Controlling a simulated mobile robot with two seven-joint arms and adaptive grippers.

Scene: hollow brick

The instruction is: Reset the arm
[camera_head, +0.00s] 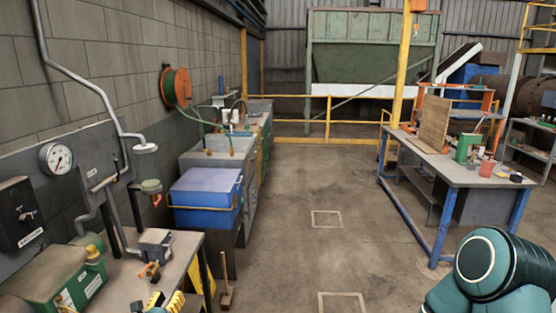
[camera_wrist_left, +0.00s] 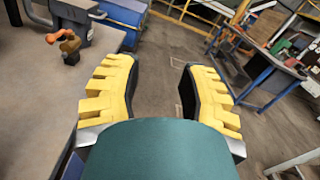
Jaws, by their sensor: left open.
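My left gripper (camera_head: 166,301) shows at the bottom edge of the head view, only its yellow and black fingertips in frame, over the front edge of the left workbench (camera_head: 118,290). In the left wrist view my left gripper (camera_wrist_left: 158,72) has its two yellow ridged fingers spread apart with nothing between them. A small orange and brown fitting (camera_wrist_left: 66,44) lies on the bench to the left of the fingers, apart from them. A dark green arm link of mine fills the lower right of the head view. My right gripper is out of view.
A small vise-like block (camera_head: 155,243) and a green machine (camera_head: 58,275) stand on the left bench. A blue box (camera_head: 205,190) stands beyond it. A broom-like tool (camera_head: 226,285) stands on the floor. A blue-legged table (camera_head: 462,172) is at right. The middle floor is clear.

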